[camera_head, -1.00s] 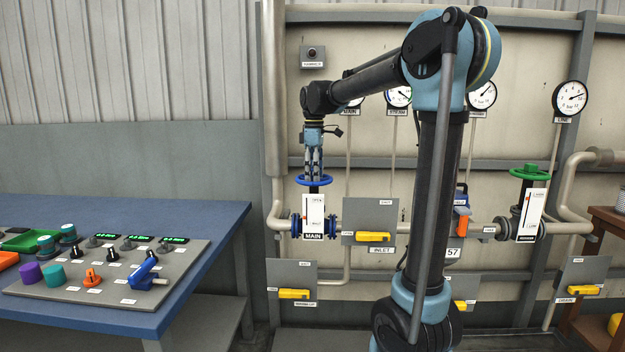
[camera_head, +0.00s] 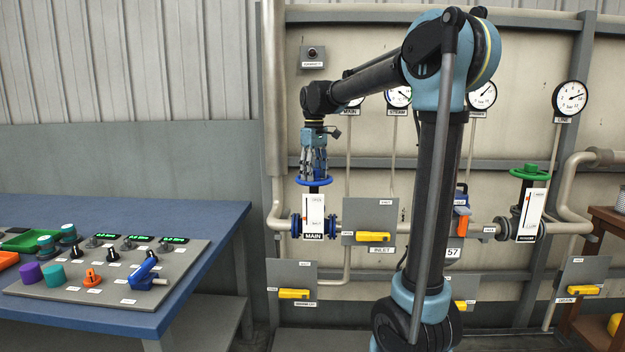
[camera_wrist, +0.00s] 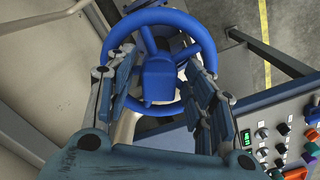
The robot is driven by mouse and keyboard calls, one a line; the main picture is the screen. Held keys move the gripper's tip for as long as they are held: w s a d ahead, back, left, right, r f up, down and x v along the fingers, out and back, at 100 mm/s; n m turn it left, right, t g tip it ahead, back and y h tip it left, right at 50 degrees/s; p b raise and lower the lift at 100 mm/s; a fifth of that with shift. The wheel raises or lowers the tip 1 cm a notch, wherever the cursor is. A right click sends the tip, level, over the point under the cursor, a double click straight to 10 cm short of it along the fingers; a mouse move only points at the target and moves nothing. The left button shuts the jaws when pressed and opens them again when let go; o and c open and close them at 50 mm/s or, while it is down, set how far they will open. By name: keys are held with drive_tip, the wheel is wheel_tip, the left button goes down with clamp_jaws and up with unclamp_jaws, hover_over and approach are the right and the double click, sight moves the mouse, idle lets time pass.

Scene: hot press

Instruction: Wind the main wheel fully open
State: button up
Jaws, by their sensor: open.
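The main wheel is a blue handwheel (camera_head: 314,182) lying flat on top of the main valve, above the white "MAIN" plate (camera_head: 313,215). In the wrist view the blue wheel (camera_wrist: 160,60) fills the upper middle, with its blue hub and spokes visible. My gripper (camera_head: 314,170) points straight down over the wheel. In the wrist view its open fingers (camera_wrist: 158,72) lie on either side of the hub, overlapping the rim at left and right. I cannot tell whether the fingers touch the rim.
A blue table with a grey control panel (camera_head: 110,280) stands at the left. Yellow-handled valves, including the inlet handle (camera_head: 372,237), sit right of and below the main valve. A green wheel (camera_head: 530,172) is at the right. Pipes run along the wall.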

drive_tip(key=m, duration=0.4)
drive_tip(key=shift+m, duration=0.3)
drive_tip(key=m, duration=0.3)
drive_tip(key=shift+m, duration=0.4)
drive_tip(key=m, duration=0.3)
drive_tip(key=shift+m, duration=1.6)
